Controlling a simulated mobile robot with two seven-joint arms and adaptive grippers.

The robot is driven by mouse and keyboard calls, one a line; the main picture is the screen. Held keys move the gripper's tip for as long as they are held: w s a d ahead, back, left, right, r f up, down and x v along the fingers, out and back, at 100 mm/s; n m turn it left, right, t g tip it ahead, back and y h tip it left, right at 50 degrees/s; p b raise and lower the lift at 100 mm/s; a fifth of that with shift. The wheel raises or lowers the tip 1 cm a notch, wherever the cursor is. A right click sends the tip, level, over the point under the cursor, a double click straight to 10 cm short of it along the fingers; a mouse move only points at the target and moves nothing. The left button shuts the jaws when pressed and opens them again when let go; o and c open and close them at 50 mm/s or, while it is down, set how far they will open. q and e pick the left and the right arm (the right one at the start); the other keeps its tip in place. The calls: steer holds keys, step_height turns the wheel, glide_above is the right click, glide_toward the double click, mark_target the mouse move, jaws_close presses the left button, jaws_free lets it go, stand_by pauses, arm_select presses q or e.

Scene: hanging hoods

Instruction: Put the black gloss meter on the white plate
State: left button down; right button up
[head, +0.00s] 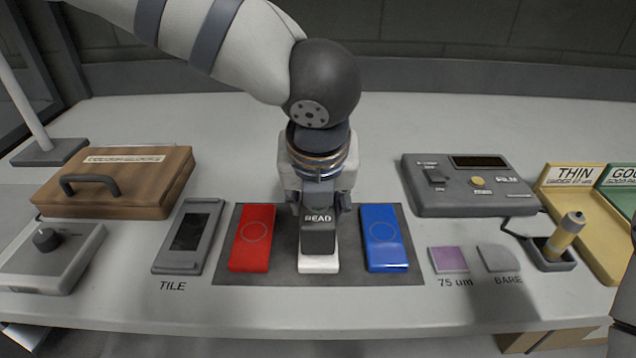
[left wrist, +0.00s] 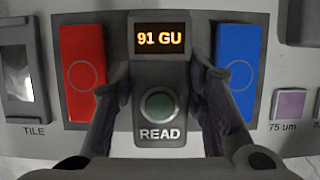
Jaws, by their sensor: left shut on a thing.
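The black gloss meter (head: 318,236), marked READ, is between the fingers of my left gripper (head: 319,205) at the middle of the dark mat. In the left wrist view the meter (left wrist: 160,75) shows a lit display "91 GU" and a green button, with the two fingers (left wrist: 158,95) shut on its sides. The white plate (head: 318,264) lies under the meter, and its near end shows in front of it. Whether the meter touches the plate is hard to tell.
A red plate (head: 252,238) and a blue plate (head: 384,238) lie on the dark mat (head: 285,278) close to either side. A tile holder (head: 188,236) is farther left. A film gauge (head: 470,183), a yellow probe (head: 565,236) and small purple (head: 449,259) and grey squares stand right.

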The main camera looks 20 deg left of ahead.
arm_select(q)
steer(key=shift+f, duration=0.55)
stand_by(0.5)
steer(key=c, duration=0.9)
jaws_free()
steer(key=shift+f, duration=0.1)
